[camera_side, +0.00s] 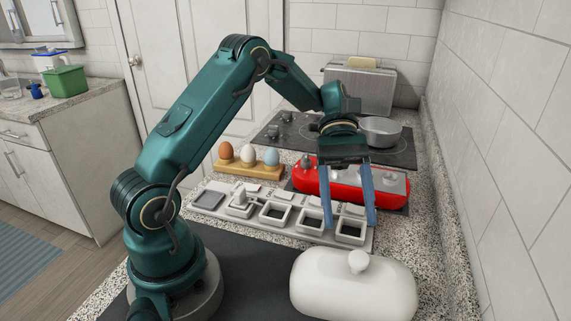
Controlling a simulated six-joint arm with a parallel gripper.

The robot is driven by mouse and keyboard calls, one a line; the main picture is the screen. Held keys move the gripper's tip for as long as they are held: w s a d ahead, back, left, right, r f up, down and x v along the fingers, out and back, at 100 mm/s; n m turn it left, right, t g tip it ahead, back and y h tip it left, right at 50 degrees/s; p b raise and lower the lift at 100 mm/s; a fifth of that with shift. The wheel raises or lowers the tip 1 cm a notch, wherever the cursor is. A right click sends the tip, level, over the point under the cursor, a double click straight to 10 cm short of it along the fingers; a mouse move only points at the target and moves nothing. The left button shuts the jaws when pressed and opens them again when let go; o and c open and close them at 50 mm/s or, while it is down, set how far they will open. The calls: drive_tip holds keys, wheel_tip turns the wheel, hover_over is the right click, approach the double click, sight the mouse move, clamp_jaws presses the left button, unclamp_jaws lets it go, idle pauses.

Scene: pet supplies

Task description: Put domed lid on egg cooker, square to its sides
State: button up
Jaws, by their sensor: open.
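The egg cooker is most likely the long red body (312,185) with a grey top, farther back on the counter. My gripper (348,222) has two blue fingers pointing down, spread apart and empty. It appears in front of the red body and above the grey tray, behind the lid. My gripper's fingers hide part of the red body.
A grey tray (258,229) with several square compartments lies between the lid and the red body. A wooden holder (249,171) carries three eggs. A metal pot (380,132) sits on the black cooktop (283,132). A tiled wall bounds the right side.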

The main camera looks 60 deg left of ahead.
drive_tip(key=s+a+r+m+t+y, duration=0.1)
drive_tip(key=s+r+m+t+y, duration=0.1)
drive_tip(key=s+m+t+y, duration=0.3)
drive_tip(key=s+a+r+m+t+y, duration=0.1)
drive_tip(key=s+r+m+t+y, duration=0.1)
drive_tip(key=s+m+t+y, duration=0.2)
drive_tip(key=s+m+y, duration=0.1)
drive_tip(key=s+m, duration=0.1)
drive_tip(key=m, duration=0.1)
drive_tip(key=shift+s+a+r+t, duration=0.15)
drive_tip(key=shift+a+r+t, duration=0.15)
drive_tip(key=shift+a+t, duration=0.1)
drive_tip(key=shift+o, duration=0.5)
drive_tip(key=shift+m, duration=0.3)
drive_tip(key=shift+s, duration=0.1)
